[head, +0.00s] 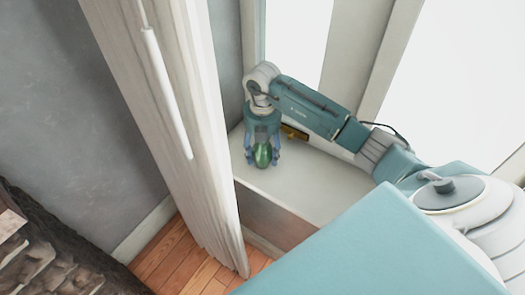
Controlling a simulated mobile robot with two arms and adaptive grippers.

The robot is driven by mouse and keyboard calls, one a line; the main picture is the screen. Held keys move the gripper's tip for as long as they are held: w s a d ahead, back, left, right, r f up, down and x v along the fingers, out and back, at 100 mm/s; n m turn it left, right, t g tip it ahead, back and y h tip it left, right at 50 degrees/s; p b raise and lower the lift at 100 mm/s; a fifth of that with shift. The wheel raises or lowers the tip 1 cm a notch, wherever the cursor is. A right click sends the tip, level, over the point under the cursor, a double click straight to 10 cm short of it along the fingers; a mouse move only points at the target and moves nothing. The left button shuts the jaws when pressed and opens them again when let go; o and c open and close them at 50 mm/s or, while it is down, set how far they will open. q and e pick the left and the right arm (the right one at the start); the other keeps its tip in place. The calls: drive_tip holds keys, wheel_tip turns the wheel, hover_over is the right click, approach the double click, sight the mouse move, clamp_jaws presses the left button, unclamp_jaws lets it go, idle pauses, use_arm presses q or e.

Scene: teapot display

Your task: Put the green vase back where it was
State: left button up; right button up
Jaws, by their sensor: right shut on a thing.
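The green vase (262,155) is a small, glossy, rounded object over the left end of the pale window sill (318,188). My right gripper (262,158) comes down from above and is shut on the vase, with a finger on each side of it. The upper part of the vase is hidden by the gripper. I cannot tell whether the vase's base touches the sill. My left gripper is not in view.
A pale curtain (190,120) hangs left of the sill. A small golden-brown object (294,132) lies behind the gripper at the window. The sill is bare to the right of the vase. Wooden floor (185,262) and a dark stone-like surface (50,255) show lower left.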

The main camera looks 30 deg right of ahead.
drive_tip(key=o, duration=1.5)
drive_tip(key=shift+f, duration=0.1)
drive_tip(key=shift+r, duration=0.4)
wheel_tip(320, 180, up, 11)
drive_tip(key=shift+f+b, duration=0.1)
drive_tip(key=shift+b, duration=0.95)
drive_tip(key=shift+r, duration=0.4)
